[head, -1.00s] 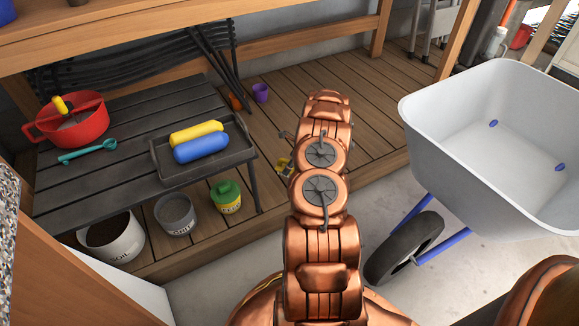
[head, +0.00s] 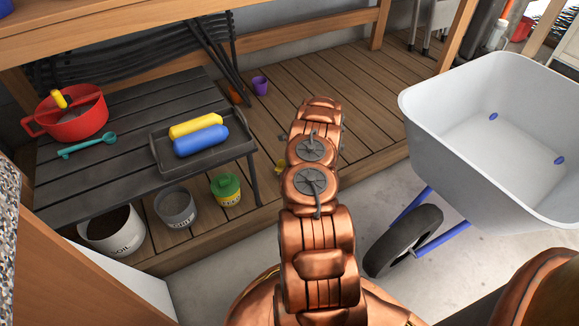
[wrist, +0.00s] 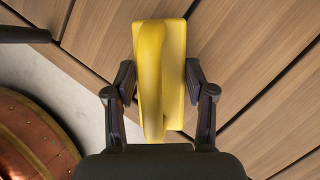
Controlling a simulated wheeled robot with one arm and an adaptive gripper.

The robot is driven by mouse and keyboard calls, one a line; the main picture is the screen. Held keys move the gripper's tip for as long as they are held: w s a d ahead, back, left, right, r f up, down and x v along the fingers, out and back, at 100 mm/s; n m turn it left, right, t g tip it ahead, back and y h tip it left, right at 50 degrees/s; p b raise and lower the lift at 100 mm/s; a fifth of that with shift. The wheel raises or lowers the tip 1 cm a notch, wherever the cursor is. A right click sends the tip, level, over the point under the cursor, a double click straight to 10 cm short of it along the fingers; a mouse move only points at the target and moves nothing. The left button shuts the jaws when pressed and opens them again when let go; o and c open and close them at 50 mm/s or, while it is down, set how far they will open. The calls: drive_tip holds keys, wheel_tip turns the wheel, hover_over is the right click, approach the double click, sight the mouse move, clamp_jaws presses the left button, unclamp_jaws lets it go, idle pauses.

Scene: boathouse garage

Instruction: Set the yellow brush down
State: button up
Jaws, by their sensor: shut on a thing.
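The yellow brush (wrist: 160,75) is between the two dark fingers of my gripper (wrist: 160,82) in the wrist view, its narrow handle end toward my palm. My gripper is shut on it. Wooden deck boards (wrist: 235,35) show behind the brush. I cannot tell whether it touches them.
A dark slatted table (head: 110,178) stands at the left with a red pot (head: 78,122), a teal spoon and a tray (head: 222,157) holding yellow and blue rolls. Buckets stand below. A wheelbarrow (head: 455,150) is at the right. Deck behind my arm is largely clear.

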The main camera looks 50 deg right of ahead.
drive_tip(key=shift+f, duration=0.15)
drive_tip(key=shift+f, duration=0.65)
drive_tip(key=shift+f, duration=0.25)
idle(0.4)
drive_tip(key=o, duration=1.2)
drive_tip(key=v, duration=1.2)
clamp_jaws()
idle(0.4)
